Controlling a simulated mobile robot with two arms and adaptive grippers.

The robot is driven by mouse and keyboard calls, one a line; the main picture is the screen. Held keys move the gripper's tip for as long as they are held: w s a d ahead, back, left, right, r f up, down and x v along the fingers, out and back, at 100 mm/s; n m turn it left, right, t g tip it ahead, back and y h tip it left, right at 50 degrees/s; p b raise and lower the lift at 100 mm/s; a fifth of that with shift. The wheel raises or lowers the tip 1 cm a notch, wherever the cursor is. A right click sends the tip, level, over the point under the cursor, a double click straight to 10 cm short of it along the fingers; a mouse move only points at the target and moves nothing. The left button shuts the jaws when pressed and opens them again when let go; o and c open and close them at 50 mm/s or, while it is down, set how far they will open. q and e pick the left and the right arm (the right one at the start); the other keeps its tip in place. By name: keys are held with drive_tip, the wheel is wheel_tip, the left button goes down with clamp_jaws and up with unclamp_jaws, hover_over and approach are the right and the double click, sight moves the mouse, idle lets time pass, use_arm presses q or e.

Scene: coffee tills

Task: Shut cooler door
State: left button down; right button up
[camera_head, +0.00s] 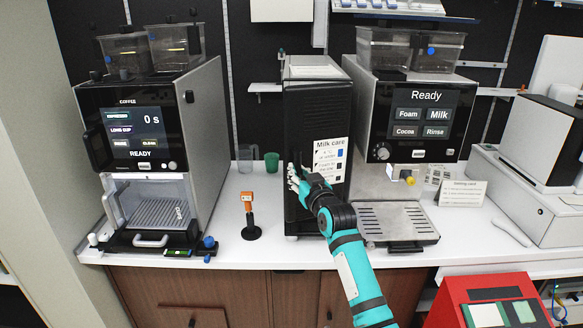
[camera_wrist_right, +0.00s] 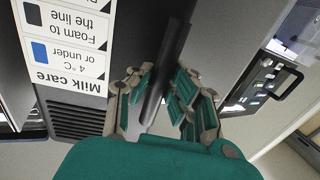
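The milk cooler (camera_head: 317,72) is a tall dark box between the two coffee machines. Its black front door (camera_head: 318,118) bears a white "Milk care" label (camera_head: 329,160), which shows upside down in the right wrist view (camera_wrist_right: 70,40). The door looks flush or nearly flush; a small gap cannot be ruled out. My right gripper (camera_head: 294,178) is at the door's left edge. In the right wrist view its fingers (camera_wrist_right: 160,85) are apart, on either side of a dark upright handle bar (camera_wrist_right: 155,92); contact is unclear. My left gripper is out of view.
A left coffee machine (camera_head: 200,120) and a right one (camera_head: 360,110) flank the cooler. An orange-handled tamper (camera_head: 249,215) and a green cup (camera_head: 271,162) stand on the white counter (camera_head: 285,258) to its left. A drip tray (camera_head: 397,222) lies to the right.

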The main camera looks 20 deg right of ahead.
drive_tip(key=shift+w+a+r+b, duration=0.1)
drive_tip(key=shift+w+a+b, duration=0.1)
drive_tip(key=shift+w+b, duration=1.25)
clamp_jaws()
drive_tip(key=shift+w+r+p, duration=0.1)
drive_tip(key=shift+w+p, duration=0.2)
drive_tip(key=shift+w, duration=0.5)
